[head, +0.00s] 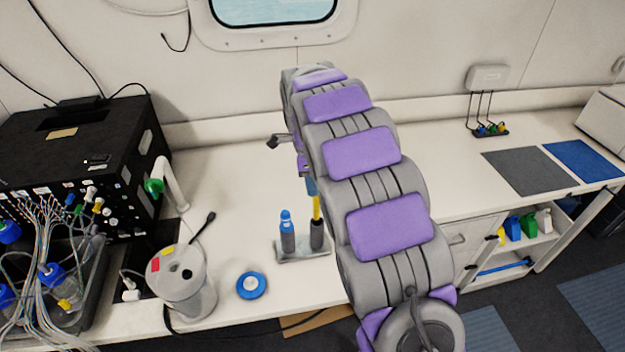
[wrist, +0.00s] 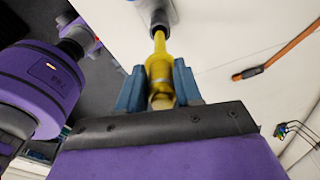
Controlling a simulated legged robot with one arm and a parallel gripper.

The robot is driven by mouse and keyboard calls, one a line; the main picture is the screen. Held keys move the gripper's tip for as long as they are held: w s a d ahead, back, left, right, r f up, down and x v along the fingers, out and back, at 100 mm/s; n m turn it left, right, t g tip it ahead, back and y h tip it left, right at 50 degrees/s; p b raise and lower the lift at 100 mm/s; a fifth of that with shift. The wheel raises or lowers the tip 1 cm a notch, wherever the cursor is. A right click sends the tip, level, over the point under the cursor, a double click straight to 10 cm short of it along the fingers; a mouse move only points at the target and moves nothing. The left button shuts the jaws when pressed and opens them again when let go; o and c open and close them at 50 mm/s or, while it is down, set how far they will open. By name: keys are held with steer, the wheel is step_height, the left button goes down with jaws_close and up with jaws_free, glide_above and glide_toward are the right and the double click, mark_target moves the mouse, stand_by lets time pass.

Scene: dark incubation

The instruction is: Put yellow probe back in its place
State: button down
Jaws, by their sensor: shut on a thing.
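The yellow probe (head: 316,207) stands upright in line with the right dark tube (head: 317,236) of a small grey stand (head: 300,252) on the bench. My gripper (head: 311,186) is above that tube, largely hidden behind my arm. In the wrist view my gripper (wrist: 159,88) is shut on the thick part of the yellow probe (wrist: 159,62). The probe's thin end points at the grey tube (wrist: 157,12) and meets its dark mouth; how deep it sits I cannot tell. A blue-topped probe (head: 286,222) stands in the stand's left tube.
A clear lidded vessel (head: 183,285) and a blue round cap (head: 251,285) stand left of the stand. A black instrument box (head: 80,160) with cables is at far left. Grey (head: 530,171) and blue (head: 583,160) mats lie at right. The bench behind the stand is mostly clear.

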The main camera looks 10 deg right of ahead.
mark_target(314, 210)
steer(key=shift+a, duration=0.15)
steer(key=shift+f, duration=0.1)
step_height(314, 210, down, 10)
steer(key=b, duration=0.2)
stand_by(0.9)
steer(key=shift+d+f, duration=0.1)
steer(key=shift+d, duration=0.2)
steer(key=shift+f, duration=0.7)
stand_by(0.5)
steer(key=c, duration=0.7)
jaws_free()
